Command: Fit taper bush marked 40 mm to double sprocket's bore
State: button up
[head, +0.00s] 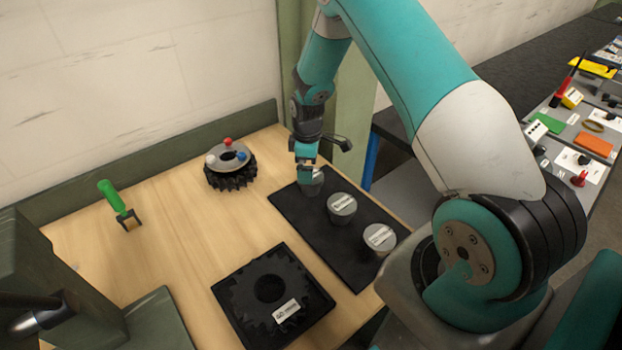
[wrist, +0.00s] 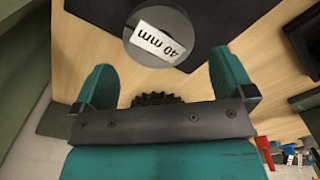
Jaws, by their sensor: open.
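The bush marked 40 mm (wrist: 139,45) is a grey round piece with a white label, upside down in the wrist view. In the head view it is the farthest bush (head: 314,184) on a black mat, partly hidden by my gripper. My gripper (head: 306,172) is open just above it; in the wrist view the bush lies ahead of the spread fingers (wrist: 163,68), not clasped. The double sprocket (head: 217,182) stands left of the mat, black and toothed, with a grey top, an open dark bore and red, white and blue knobs. Its teeth also show behind my gripper in the wrist view (wrist: 155,98).
Two more labelled grey bushes (head: 342,208) (head: 380,238) stand on the black mat (head: 310,222). A green-handled tool (head: 112,196) is at left. The wooden tabletop (head: 175,245) between is clear.

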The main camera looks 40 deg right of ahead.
jog(key=shift+s+d+f+p, duration=0.1)
jog(key=shift+s+f+p, duration=0.05)
jog(key=shift+f+p, duration=0.25)
jog(key=shift+s+d+f+p, duration=0.15)
jog(key=shift+f+p, duration=0.75)
jog(key=shift+f, duration=1.2)
jog(key=c, duration=1.1)
jog(key=shift+c, duration=0.4)
jog(key=shift+r, duration=0.15)
